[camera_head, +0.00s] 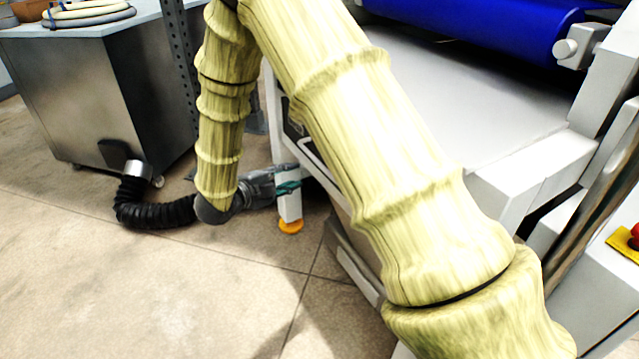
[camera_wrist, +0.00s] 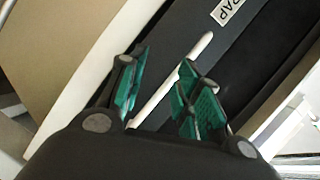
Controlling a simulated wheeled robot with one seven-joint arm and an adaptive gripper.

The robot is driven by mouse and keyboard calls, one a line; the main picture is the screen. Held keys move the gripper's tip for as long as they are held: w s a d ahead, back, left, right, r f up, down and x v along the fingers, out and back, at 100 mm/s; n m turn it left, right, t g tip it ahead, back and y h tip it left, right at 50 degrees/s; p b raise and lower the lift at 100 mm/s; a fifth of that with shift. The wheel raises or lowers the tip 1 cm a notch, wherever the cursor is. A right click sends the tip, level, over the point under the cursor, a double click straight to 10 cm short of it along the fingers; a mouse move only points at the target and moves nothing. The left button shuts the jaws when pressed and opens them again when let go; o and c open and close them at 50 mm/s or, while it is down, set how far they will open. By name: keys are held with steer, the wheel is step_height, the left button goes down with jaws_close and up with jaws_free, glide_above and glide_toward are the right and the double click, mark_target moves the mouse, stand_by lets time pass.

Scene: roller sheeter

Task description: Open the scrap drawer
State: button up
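The scrap drawer (camera_wrist: 262,65) shows in the wrist view as a dark front with a white label (camera_wrist: 232,11), of which the letters "RAP" can be read. A slim white bar handle (camera_wrist: 160,97) runs slantwise across it. My gripper (camera_wrist: 165,72) is open, with teal-padded fingers apart on either side of the handle. I cannot tell whether the pads touch the bar. In the head view my gripper (camera_head: 287,188) is low beside the machine's front leg, and my arm hides most of the drawer area.
The white machine leg (camera_head: 289,205) with an orange foot (camera_head: 291,227) stands close to my gripper. A steel cabinet (camera_head: 115,90) with a black hose (camera_head: 150,210) is at the left. The floor (camera_head: 150,290) in front is clear. A blue roller (camera_head: 480,25) sits above.

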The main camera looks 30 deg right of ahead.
step_height(320, 180, up, 4)
steer(key=s+a+m+g+b, duration=0.2)
steer(key=m+g+b, duration=0.3)
steer(key=m, duration=0.3)
steer(key=shift+h, duration=0.4)
steer(key=b+x, duration=0.2)
steer(key=x, duration=0.9)
steer(key=shift+w+r, duration=0.2)
jaws_close()
